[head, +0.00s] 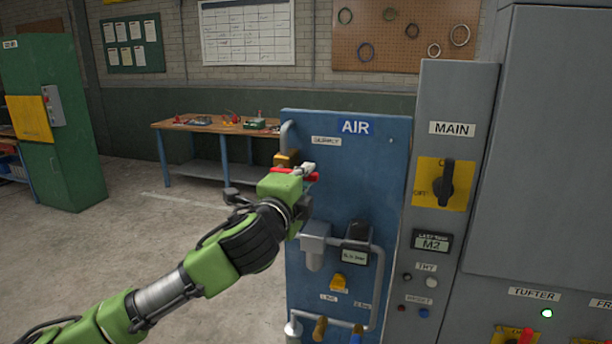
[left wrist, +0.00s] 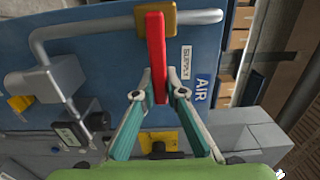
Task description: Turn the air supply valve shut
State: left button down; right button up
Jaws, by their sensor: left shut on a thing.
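The air supply valve has a brass body (head: 285,160) on a grey pipe, near the upper left of the blue AIR panel (head: 350,190). Its red lever (left wrist: 154,50) points across the pipe, at about a right angle to it, in the left wrist view. The brass body (left wrist: 156,18) shows there at the top, beside the SUPPLY label. My left gripper (head: 306,173) is at the valve, and its fingers (left wrist: 158,95) are shut on the lever's free end, one on each side. In the head view the gripper hides part of the lever. My right gripper is not in view.
A grey regulator (head: 314,240) and looping pipe sit below the gripper on the panel. The grey MAIN cabinet (head: 455,90) with a black rotary switch (head: 445,183) stands close on the right. A workbench (head: 220,126) and green cabinet (head: 60,130) are behind. Floor at left is clear.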

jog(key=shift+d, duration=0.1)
pick_arm(q)
jog(key=c, duration=2)
grip_release()
jog(key=shift+c, duration=0.2)
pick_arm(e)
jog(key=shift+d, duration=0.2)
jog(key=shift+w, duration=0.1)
pick_arm(q)
jog(key=v, duration=1.2)
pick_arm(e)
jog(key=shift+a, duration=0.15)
